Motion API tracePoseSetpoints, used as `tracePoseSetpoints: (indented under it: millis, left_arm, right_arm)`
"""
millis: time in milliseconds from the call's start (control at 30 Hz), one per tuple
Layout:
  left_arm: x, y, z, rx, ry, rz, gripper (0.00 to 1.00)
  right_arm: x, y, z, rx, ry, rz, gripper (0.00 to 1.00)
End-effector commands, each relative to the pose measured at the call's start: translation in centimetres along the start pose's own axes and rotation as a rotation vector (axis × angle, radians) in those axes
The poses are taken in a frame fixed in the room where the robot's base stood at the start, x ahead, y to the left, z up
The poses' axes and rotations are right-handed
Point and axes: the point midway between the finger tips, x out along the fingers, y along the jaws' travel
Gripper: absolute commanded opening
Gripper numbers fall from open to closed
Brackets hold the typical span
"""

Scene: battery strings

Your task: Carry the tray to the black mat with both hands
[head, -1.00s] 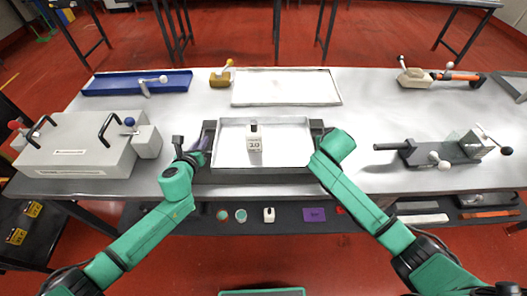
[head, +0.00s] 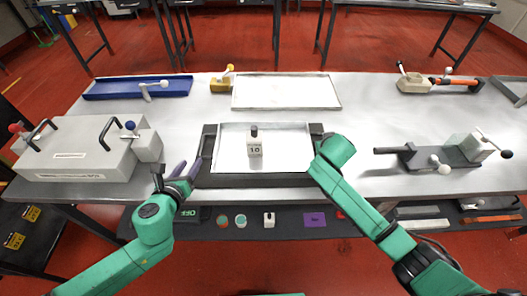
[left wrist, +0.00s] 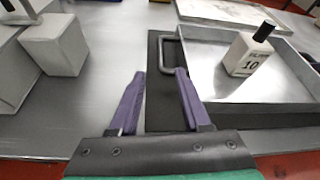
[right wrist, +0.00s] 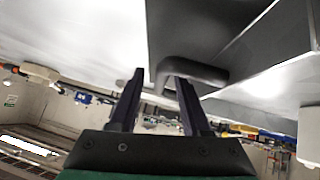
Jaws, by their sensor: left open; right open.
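The shallow metal tray (head: 290,163) lies flat on the black mat (head: 255,181), whose dark border shows at its left and front. A white bottle (head: 254,148) with a black cap and a label reading 10 stands upright in it. My left gripper (head: 187,167) is open and empty, just left of the tray. In the left wrist view, the tray's left loop handle (left wrist: 166,54) is ahead of the open fingers (left wrist: 160,74), apart from them. My right gripper (right wrist: 160,74) is open at the right loop handle (right wrist: 195,70); whether they touch is unclear. My arm hides it in the head view.
A grey box (head: 75,150) with handles stands at the left. A blue tray (head: 135,88) and a flat pale panel (head: 286,91) lie behind. A lever device (head: 455,153) is at the right.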

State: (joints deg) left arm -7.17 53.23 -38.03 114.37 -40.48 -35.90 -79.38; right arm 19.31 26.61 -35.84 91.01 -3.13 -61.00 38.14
Motion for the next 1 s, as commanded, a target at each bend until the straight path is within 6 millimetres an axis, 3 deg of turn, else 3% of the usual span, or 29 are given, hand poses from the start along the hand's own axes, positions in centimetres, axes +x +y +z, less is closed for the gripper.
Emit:
tracePoseSetpoints:
  millis: [167, 267, 500, 633, 767, 1000]
  left_arm:
    - [-1.3, -0.1, 0.0, 0.0, -0.001, -0.001, 0.47]
    - [-1.2, -0.1, 0.1, 0.0, -0.001, -0.001, 0.47]
    - [-1.2, -0.1, 0.1, 0.0, -0.001, -0.001, 0.47]
    - [-1.2, -0.1, 0.0, -0.001, -0.001, -0.001, 0.47]
    - [-1.2, -0.1, 0.0, -0.001, -0.001, -0.001, 0.47]
    - [-1.2, -0.1, 0.1, -0.001, -0.001, -0.001, 0.47]
  right_arm:
    - [-0.4, 0.0, 0.0, 0.0, 0.0, 0.0, 0.47]
    - [-1.8, 0.0, 0.0, 0.0, 0.001, -0.001, 0.47]
    - [-8.3, -0.1, 0.0, 0.0, 0.003, -0.003, 0.47]
    - [-11.0, -0.1, 0.0, 0.0, 0.002, -0.001, 0.47]
    - [-12.1, 0.0, 0.1, 0.0, 0.002, 0.0, 0.47]
    - [-12.2, 0.0, 0.1, 0.0, 0.001, 0.001, 0.47]
